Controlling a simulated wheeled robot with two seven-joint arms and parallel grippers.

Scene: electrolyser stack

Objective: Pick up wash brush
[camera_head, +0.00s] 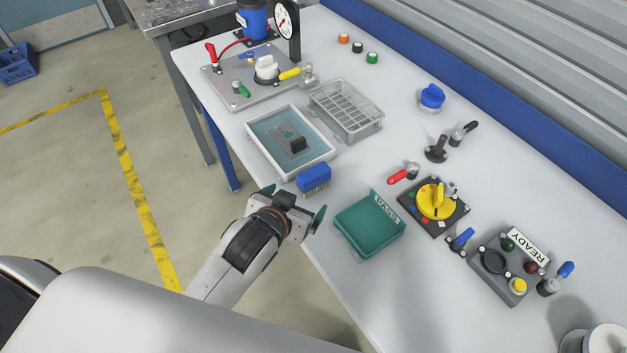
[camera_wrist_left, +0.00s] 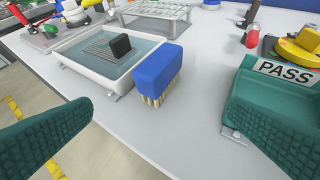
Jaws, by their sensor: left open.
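The wash brush (camera_head: 314,176) has a blue block body with tan bristles pointing down. It stands on the white table near the front edge, between the white tray and the green tray. It also shows in the left wrist view (camera_wrist_left: 158,72), ahead of the fingers. My left gripper (camera_head: 296,203) is open and empty, just short of the brush at the table's front edge. Its two green fingers are wide apart in the left wrist view (camera_wrist_left: 165,140), with the brush beyond and between them, not touched. My right gripper is not in view.
A white tray (camera_head: 250,133) with liquid, a plate and a black block stands left of the brush. A green PASS tray (camera_head: 370,240) stands to its right. A clear rack (camera_head: 347,108) is behind. Valves and a READY panel (camera_head: 508,266) stand further right.

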